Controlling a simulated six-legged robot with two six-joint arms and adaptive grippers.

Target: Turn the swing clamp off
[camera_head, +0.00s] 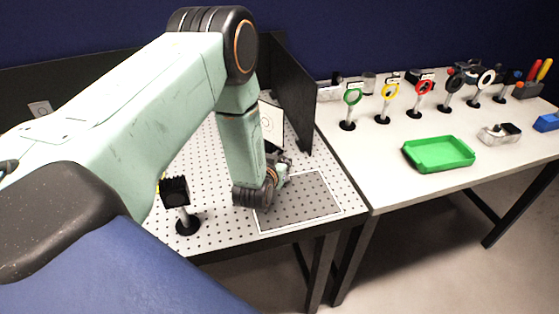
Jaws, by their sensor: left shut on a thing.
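My left arm comes in from the left and reaches down over the perforated table (219,163). My left gripper (283,168) is low over the table, in front of a pale upright panel (269,122) with a round mark. The gripper is small in view and partly hidden by its own wrist. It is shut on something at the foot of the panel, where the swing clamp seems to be. The clamp's shape and the position of its arm cannot be made out. My right gripper is not in view.
A black block on a post (176,190) stands at the table's front left. A dark grey plate (300,205) lies front right. A black partition (293,95) rises behind. The right-hand table holds a green tray (438,153) and several coloured rings on stands.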

